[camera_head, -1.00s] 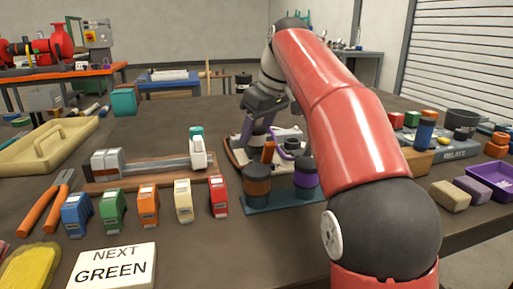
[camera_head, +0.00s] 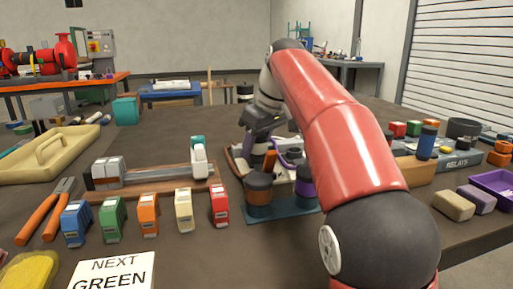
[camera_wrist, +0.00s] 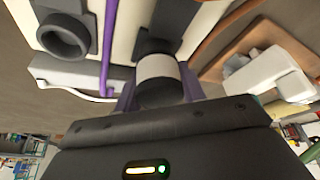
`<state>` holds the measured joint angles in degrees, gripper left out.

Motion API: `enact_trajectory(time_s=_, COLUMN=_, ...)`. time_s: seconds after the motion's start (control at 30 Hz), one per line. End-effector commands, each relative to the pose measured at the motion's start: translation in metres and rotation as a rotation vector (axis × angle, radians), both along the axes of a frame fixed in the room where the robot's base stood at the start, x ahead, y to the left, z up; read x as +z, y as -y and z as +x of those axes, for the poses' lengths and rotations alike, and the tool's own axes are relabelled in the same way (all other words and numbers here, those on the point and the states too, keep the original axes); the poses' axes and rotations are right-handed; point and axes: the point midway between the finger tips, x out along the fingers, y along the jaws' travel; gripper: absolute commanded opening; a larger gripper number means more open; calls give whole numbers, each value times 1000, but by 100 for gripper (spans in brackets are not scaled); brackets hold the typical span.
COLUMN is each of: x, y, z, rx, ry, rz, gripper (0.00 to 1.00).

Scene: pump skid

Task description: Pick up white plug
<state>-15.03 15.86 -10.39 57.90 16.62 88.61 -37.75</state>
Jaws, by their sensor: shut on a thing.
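The white plug (camera_wrist: 158,68), a short cylinder with a white band and a dark end, sits between my gripper's purple fingers (camera_wrist: 160,92) in the wrist view. My gripper is shut on it. In the head view my gripper (camera_head: 258,152) is low over the pale board at the table's middle, behind two dark jars. The plug's far end meets a dark fitting on the board in the wrist view. I cannot tell whether it is seated there or free. In the head view the plug is mostly hidden by my fingers.
Dark-lidded orange (camera_head: 259,190) and purple jars on a blue base stand just in front of my gripper. A wooden-based vise (camera_head: 150,172) lies left, with a row of coloured blocks in front. A purple cable (camera_wrist: 106,50) runs close beside my fingers. A relay tray stands right.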

Motion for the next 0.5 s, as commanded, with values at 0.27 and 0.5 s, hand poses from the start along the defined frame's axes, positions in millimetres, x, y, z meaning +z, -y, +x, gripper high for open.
enact_trajectory(time_s=0.27, x=40, y=0, z=1, rx=0, ry=6, rz=1, gripper=13)
enact_trajectory(time_s=0.5, x=79, y=0, z=1, rx=-2, ry=4, rz=2, gripper=13)
